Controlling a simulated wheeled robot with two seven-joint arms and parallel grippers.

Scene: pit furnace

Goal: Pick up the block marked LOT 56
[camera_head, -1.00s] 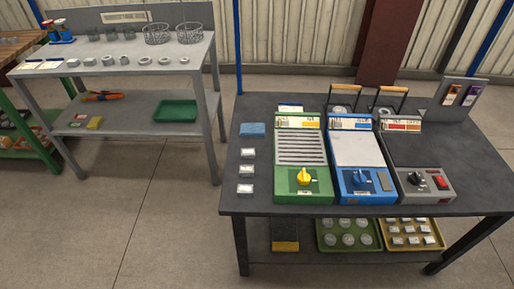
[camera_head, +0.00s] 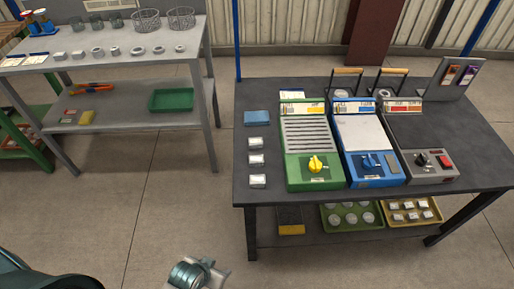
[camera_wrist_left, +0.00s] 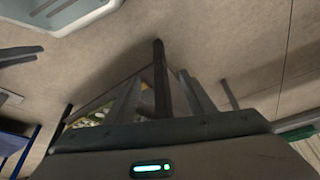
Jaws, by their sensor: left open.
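Three small metal blocks with white tops stand in a column at the left of the dark table: a far block (camera_head: 257,143), a middle block (camera_head: 256,160) and a near block (camera_head: 258,181). Their markings are too small to read, so I cannot tell which, if any, is LOT 56. My left gripper (camera_head: 197,274) shows at the bottom edge of the head view, open, partly cut off. It is apart from the blocks, in front of the table and to their left in the picture. My right gripper is not in view.
A green unit (camera_head: 313,176), a blue unit (camera_head: 372,174) and a grey control box (camera_head: 430,167) stand right of the blocks. A blue pad (camera_head: 257,118) lies behind them. Below are a green tray (camera_head: 353,229) and a yellow tray (camera_head: 411,220). A grey bench (camera_head: 117,66) stands left.

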